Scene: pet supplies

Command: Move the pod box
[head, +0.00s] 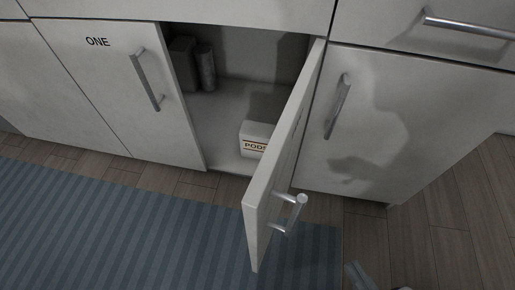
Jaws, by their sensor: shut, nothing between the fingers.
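The pod box (256,138) is a small white box with an orange band and dark lettering that reads PODS. It stands upright on the cabinet floor, near the front opening. The open cabinet door (282,167) covers its right part in the head view. No gripper can be made out near the box, and nothing touches it that I can see. A small grey part of my own body shows at the bottom edge, right of the door; I cannot tell which part it is.
The open door juts forward with its metal handle (289,213) facing right. Two dark containers, a boxy one (182,64) and a cylinder (206,67), stand deeper in the cabinet. The closed door labelled ONE (99,75) is at left. A striped blue rug (130,235) lies in front.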

